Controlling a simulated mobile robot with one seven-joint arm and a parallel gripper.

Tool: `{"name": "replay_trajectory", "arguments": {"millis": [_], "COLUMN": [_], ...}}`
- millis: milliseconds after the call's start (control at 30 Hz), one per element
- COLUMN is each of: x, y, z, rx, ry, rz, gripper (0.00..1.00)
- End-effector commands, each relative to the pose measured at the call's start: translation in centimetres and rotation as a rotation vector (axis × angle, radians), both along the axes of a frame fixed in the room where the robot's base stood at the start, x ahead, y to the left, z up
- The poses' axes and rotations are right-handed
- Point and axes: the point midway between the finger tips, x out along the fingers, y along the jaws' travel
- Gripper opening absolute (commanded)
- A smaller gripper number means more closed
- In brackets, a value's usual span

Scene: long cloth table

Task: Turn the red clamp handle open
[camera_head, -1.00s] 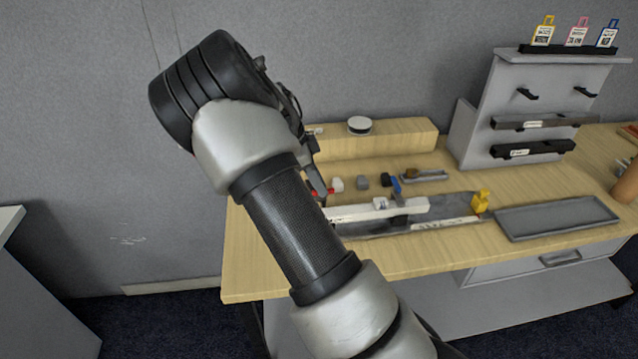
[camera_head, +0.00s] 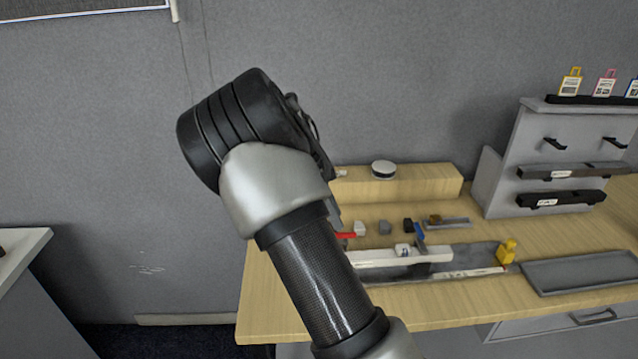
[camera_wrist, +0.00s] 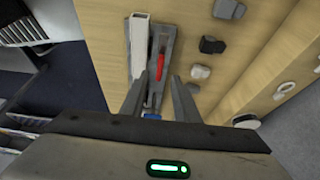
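The red clamp handle (camera_head: 346,235) shows at the left end of the fixture with the white bar (camera_head: 400,257), partly behind my arm. In the wrist view the red handle (camera_wrist: 160,67) lies along the grey fixture base (camera_wrist: 166,42), beside the white bar (camera_wrist: 138,45). My gripper (camera_wrist: 158,82) is open, with one finger on each side of the line of the red handle. No contact with the handle shows. A blue clamp handle (camera_head: 420,232) stands farther right on the fixture; a bit of blue (camera_wrist: 151,115) shows between the fingers. My arm hides most of the gripper in the head view.
Small grey and black blocks (camera_head: 384,227) lie behind the fixture. A yellow piece (camera_head: 507,251) stands at its right end, beside a grey tray (camera_head: 585,270). A raised wooden block (camera_head: 420,182) with a white round item (camera_head: 384,169) is at the back.

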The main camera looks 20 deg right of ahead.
Motion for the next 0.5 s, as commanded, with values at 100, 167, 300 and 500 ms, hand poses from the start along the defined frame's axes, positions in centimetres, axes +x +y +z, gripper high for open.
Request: {"name": "replay_trajectory", "arguments": {"millis": [100,167,300,500], "x": [0.4,0.5,0.7,0.9], "y": [1.3,1.8,3.0,4.2], "z": [2.9,4.3,7.3,10.3], "rx": [0.002,0.001,0.000,0.001], "ry": [-0.006,-0.004,-0.003,-0.001], "rz": [0.002,0.002,0.001,0.000], "gripper": [0.28,0.28,0.28,0.28]}}
